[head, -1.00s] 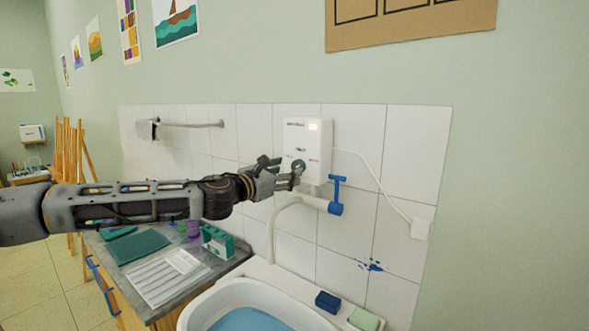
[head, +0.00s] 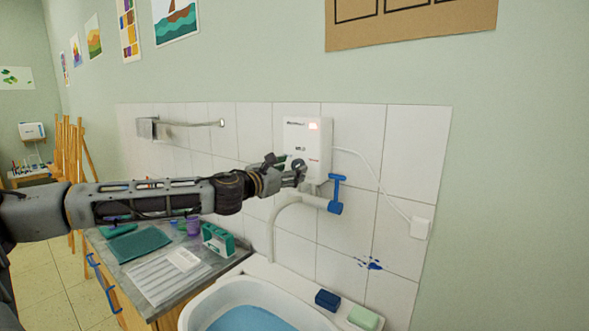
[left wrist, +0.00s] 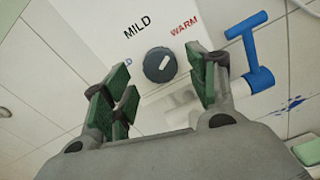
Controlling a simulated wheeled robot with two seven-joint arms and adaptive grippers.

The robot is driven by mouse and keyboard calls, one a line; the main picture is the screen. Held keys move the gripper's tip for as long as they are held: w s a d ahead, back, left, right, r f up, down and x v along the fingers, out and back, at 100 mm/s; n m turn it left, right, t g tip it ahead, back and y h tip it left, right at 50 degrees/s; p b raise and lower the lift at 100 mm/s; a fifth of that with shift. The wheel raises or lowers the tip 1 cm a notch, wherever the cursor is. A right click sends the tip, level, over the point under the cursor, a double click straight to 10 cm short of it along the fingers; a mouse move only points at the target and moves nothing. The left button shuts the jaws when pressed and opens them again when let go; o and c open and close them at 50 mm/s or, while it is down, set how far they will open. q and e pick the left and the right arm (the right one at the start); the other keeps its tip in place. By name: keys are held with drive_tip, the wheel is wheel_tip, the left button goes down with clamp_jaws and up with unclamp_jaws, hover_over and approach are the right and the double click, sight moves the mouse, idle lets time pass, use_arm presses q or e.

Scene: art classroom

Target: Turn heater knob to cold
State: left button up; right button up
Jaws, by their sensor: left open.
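The white heater (head: 313,138) hangs on the tiled wall with a lit orange-red indicator at its upper right. Its round dark knob (left wrist: 160,65) shows in the left wrist view, with a pale pointer mark on it. "MILD" is printed above left of the knob and "WARM" above right; the cold label at left is mostly hidden by a finger. The mark tilts toward the upper right, on the WARM side. My left gripper (head: 296,170) is in front of the heater's lower part. In the left wrist view my left gripper (left wrist: 163,88) is open, its green-padded fingers on either side of the knob. My right gripper is not in view.
A blue tap handle (head: 337,195) on a white pipe is just right of and below the heater. A sink basin (head: 215,300) is below. A cabinet counter (head: 205,283) with papers and boxes stands at left. A wall rail (head: 190,124) is left of the heater.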

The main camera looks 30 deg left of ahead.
use_arm(q)
drive_tip(key=shift+w+d, duration=0.15)
drive_tip(key=shift+w, duration=1.05)
idle(0.4)
drive_tip(key=c, duration=1)
